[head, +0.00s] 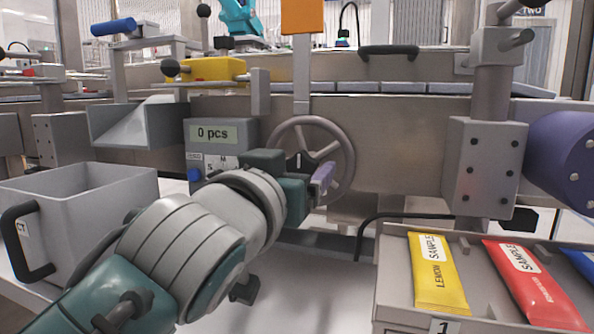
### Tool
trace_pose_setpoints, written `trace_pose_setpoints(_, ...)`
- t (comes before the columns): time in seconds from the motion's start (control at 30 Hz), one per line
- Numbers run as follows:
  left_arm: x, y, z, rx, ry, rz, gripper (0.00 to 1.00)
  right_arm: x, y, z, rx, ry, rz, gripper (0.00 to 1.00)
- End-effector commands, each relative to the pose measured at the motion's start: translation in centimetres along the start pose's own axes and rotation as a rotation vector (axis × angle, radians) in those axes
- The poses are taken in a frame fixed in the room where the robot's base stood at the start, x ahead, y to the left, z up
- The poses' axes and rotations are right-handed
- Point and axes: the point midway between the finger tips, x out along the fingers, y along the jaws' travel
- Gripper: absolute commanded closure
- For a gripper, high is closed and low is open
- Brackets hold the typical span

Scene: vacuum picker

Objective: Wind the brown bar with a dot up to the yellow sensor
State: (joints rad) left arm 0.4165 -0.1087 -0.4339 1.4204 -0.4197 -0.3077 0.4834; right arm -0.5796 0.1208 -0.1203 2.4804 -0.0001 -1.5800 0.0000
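A brownish-mauve handwheel (345,150) with spokes stands upright on the front of the machine. My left gripper (318,184) is at the lower middle of the wheel, in front of its rim. A small purple piece shows at its fingertips; I cannot tell whether it is a wheel handle or part of the gripper, nor whether the fingers are closed. A yellow block (218,69) with a black knob, possibly the sensor, sits on a rail at upper left. An orange block (302,16) tops a grey post behind the wheel. I cannot make out a brown bar with a dot.
A grey box (197,133) reading "0 pcs" is left of the wheel. An open grey bin (118,185) stands at left. A tray (392,262) with yellow and red sachets is at lower right. A purple cylinder (565,150) juts in at right.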

Motion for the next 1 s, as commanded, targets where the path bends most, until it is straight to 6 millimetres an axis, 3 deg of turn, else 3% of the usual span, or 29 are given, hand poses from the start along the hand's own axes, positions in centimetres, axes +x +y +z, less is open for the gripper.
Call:
trace_pose_setpoints(0.07,-0.02,-0.01,0.02,0.0,0.0,0.0,0.3,0.0,0.0,0.0,0.0,0.0,0.0,0.32)
trace_pose_setpoints(0.67,-0.03,0.01,0.04,0.0,0.0,0.0,0.98,0.02,-0.01,0.02,0.001,-0.001,0.0,0.32)
trace_pose_setpoints(1.0,-0.03,0.02,-0.04,0.04,0.0,0.0,1.0,-0.23,-0.01,-0.05,0.001,-0.001,-0.001,0.32)
